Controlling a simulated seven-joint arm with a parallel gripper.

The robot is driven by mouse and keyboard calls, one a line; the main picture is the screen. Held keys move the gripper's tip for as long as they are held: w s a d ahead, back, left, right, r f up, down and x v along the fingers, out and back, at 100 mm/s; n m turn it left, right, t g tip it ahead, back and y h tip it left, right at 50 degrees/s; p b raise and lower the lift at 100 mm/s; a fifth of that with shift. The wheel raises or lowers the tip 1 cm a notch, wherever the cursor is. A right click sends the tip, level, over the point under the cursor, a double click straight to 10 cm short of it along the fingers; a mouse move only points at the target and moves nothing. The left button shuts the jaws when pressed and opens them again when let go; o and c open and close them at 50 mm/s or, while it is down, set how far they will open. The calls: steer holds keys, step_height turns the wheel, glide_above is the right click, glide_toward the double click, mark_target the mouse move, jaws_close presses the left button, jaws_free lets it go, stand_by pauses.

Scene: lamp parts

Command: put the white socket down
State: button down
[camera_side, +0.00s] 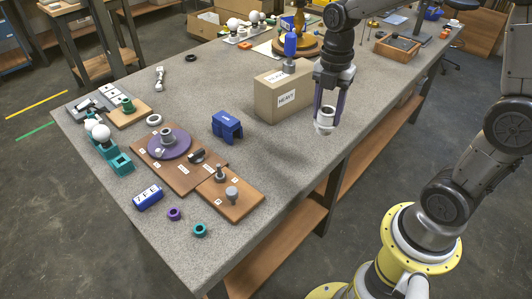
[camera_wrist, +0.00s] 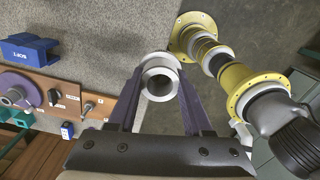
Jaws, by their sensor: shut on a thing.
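The white socket (camera_side: 325,122) is a short hollow ring-like part. My gripper (camera_side: 328,108) is shut on it and holds it in the air, near the front edge of the table beside the cardboard box. In the wrist view the socket (camera_wrist: 159,78) sits between the tips of the two purple fingers, with its round opening towards the camera. The underside of the socket is hidden in the wrist view.
A box marked HEAVY (camera_side: 284,95) stands left of my gripper. A blue bracket (camera_side: 227,125) and brown boards (camera_side: 180,164) with a purple disc lie further left. The grey tabletop (camera_side: 270,150) is clear between the boards and the table edge.

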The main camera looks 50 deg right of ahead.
steer(key=a+n, duration=0.2)
steer(key=a, duration=0.3)
steer(key=w+f, duration=0.3)
steer(key=w, duration=0.1)
steer(key=w+f, duration=0.3)
steer(key=w, duration=0.2)
steer(key=w+a+f, duration=0.1)
steer(key=w+f, duration=0.3)
steer(key=w, duration=0.1)
steer(key=shift+a, duration=0.1)
steer(key=shift+f, duration=1.3)
steer(key=shift+f, duration=0.15)
steer(key=shift+c, duration=1.6)
jaws_free()
